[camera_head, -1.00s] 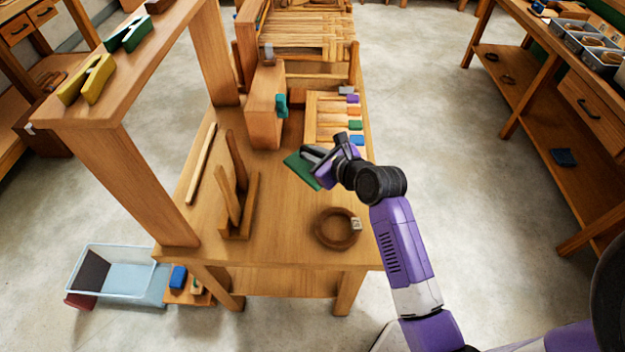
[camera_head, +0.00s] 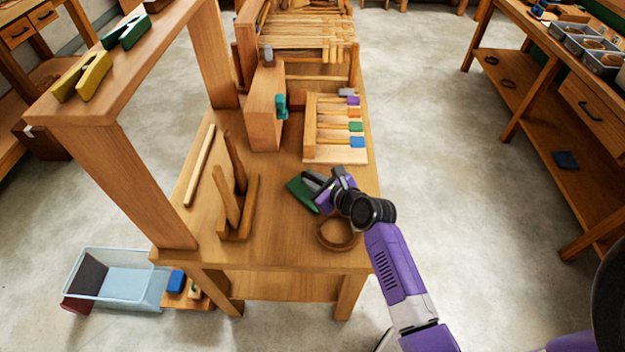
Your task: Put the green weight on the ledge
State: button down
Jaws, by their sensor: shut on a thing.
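The green weight (camera_head: 302,194) shows as a dark green block at the jaws of my gripper (camera_head: 318,187). My gripper is shut on it, over the middle of the workbench (camera_head: 280,247). The fingers hide part of the weight, and I cannot tell how far it is above the bench top. A raised wooden shelf (camera_head: 105,82) stands along the left of the bench; I cannot tell for certain that it is the ledge.
A wooden stand (camera_head: 240,220) is to the left. A rack of colored-handled tools (camera_head: 312,130) stands behind.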

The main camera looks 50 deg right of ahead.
jog(key=c, duration=1.4)
grip_release()
jog(key=shift+f, duration=0.15)
jog(key=shift+c, duration=0.2)
